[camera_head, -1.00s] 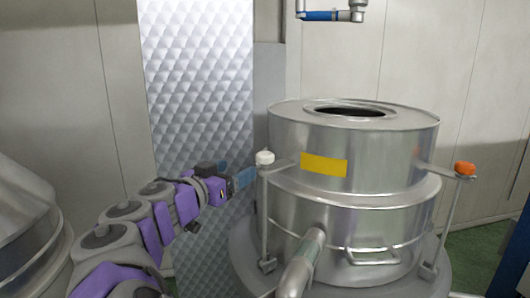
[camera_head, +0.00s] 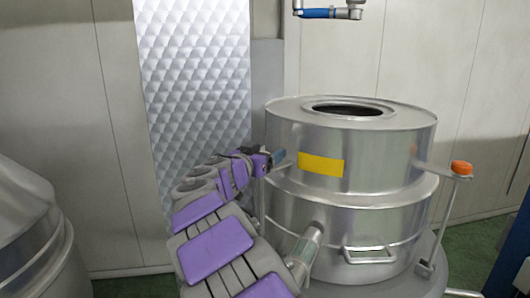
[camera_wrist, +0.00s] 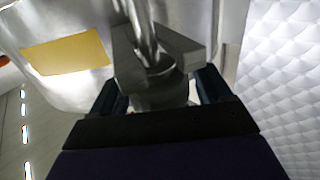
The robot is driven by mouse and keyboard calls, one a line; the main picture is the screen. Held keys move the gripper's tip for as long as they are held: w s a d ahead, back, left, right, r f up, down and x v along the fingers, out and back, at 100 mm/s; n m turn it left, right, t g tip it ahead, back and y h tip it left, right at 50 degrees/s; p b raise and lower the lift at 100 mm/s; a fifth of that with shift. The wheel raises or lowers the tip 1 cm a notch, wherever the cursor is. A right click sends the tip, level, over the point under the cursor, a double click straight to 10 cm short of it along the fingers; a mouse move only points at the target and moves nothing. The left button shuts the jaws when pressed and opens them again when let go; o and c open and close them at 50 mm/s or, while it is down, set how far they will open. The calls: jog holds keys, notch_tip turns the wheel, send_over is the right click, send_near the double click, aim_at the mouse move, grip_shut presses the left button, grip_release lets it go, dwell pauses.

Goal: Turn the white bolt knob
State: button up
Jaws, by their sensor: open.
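The steel vessel (camera_head: 350,150) stands right of centre in the head view. My gripper (camera_head: 277,158) is at its left side, where it hides the white bolt knob in that view. In the wrist view my gripper (camera_wrist: 160,86) is open, with one dark finger on each side of the knob (camera_wrist: 160,97). The knob looks grey in shade there, and its lower part is hidden by my gripper. The bolt rod (camera_wrist: 145,28) runs up the picture from it, through a forked metal bracket (camera_wrist: 183,48). I cannot tell whether the fingers touch the knob.
An orange knob (camera_head: 461,167) tops another bolt on the vessel's right. A yellow label (camera_head: 321,165) is on its wall. A pipe (camera_head: 305,250) and a handle (camera_head: 370,255) stick out in front. A quilted metal panel (camera_head: 195,90) stands behind my arm. Another metal vessel (camera_head: 30,240) is at left.

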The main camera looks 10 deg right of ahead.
jog(key=shift+a, duration=0.2)
jog(key=c, duration=1)
jog(key=shift+d, duration=0.1)
jog(key=b, duration=0.3)
jog(key=shift+f+n+t+y, duration=0.15)
jog(key=shift+n+t+y, duration=0.25)
jog(key=n+t+y+b, duration=0.1)
jog(key=b, duration=0.2)
jog(key=shift+f+b, duration=0.15)
jog(key=shift+b, duration=0.15)
jog(key=n+t+y+b, duration=0.1)
jog(key=y+b, duration=0.2)
jog(key=b, duration=0.1)
jog(key=shift+w+n, duration=0.1)
jog(key=shift+n, duration=0.3)
jog(key=shift+a+r+n+t+y+b, duration=0.2)
jog(key=shift+a+n+t+y+b, duration=0.1)
jog(key=shift+n+t+y+b, duration=0.5)
jog(key=shift+w, duration=0.1)
